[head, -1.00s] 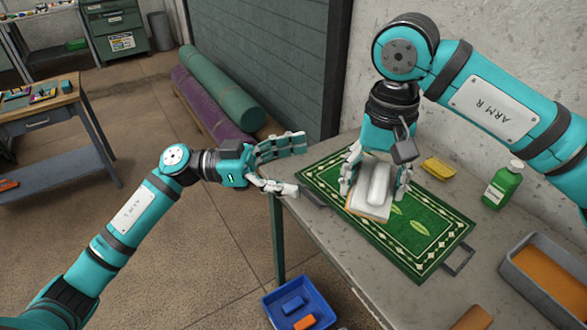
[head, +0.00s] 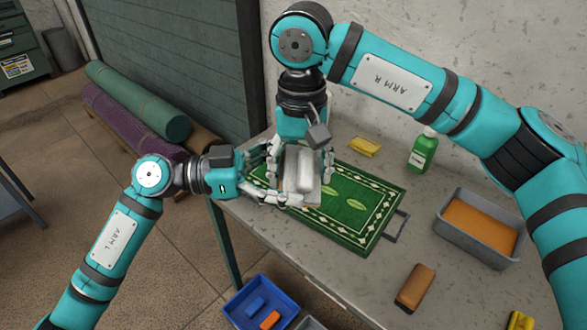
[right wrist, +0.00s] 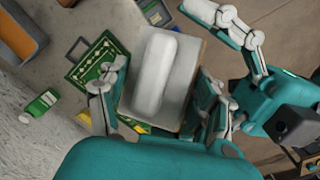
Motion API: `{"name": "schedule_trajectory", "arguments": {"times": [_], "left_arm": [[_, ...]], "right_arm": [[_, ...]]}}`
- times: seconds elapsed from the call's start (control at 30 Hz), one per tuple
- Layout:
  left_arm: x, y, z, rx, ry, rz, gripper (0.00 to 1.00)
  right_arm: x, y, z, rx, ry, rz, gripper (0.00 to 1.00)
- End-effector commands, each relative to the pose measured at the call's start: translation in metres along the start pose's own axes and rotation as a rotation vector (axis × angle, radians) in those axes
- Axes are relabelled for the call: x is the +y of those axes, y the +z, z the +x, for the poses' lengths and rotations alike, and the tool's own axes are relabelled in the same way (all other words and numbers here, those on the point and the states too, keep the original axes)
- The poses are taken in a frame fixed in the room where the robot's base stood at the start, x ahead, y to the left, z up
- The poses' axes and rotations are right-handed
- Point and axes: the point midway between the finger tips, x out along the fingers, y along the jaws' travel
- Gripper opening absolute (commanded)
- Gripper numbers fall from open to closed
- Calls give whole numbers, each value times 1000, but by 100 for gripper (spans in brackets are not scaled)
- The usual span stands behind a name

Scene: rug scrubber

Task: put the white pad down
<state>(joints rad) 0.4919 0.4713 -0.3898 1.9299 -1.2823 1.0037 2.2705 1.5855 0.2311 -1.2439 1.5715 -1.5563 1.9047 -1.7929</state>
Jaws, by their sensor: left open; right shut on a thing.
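The white pad (head: 299,172) is a thick block with a rounded grip on top and a tan underside edge. My right gripper (head: 300,165) is shut on it from above, with fingers on both sides; the right wrist view shows the pad (right wrist: 158,80) between them. The pad is over the left part of the green patterned rug (head: 352,222); whether it touches the rug is hidden. My left gripper (head: 268,178) is open at the pad's left side, its lower finger reaching along the pad's front edge. I cannot tell whether it touches the pad.
On the grey table (head: 330,268) are a yellow sponge (head: 364,147), a green bottle (head: 422,150), a grey tray with orange contents (head: 478,228) and a brown block brush (head: 415,288). A blue bin (head: 240,312) stands below the front edge. A wall is behind.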

Motion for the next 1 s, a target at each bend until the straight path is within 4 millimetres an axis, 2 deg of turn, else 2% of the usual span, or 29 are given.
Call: {"name": "schedule_trajectory", "arguments": {"times": [0.1,0.37,0.67,0.77,0.8,0.83,0.9,1.0], "left_arm": [[3,0,7,1,9,-1,100],[5,0,9,2,17,0,99],[7,-1,10,4,23,1,60],[7,-1,10,4,24,1,58],[8,-2,10,5,24,1,58],[8,-2,10,5,24,0,57],[8,-2,10,5,24,0,44],[7,-1,10,4,23,0,44]], "right_arm": [[-3,1,0,1,-7,-7,10],[-5,2,0,1,-12,-13,10],[-6,2,-1,1,-12,-17,10],[-6,2,-1,2,-12,-16,10],[-6,2,-1,2,-13,-16,67],[-6,2,-1,3,-13,-16,71],[-5,1,-1,3,-12,-15,80],[-5,1,-1,4,-12,-12,93]]}}
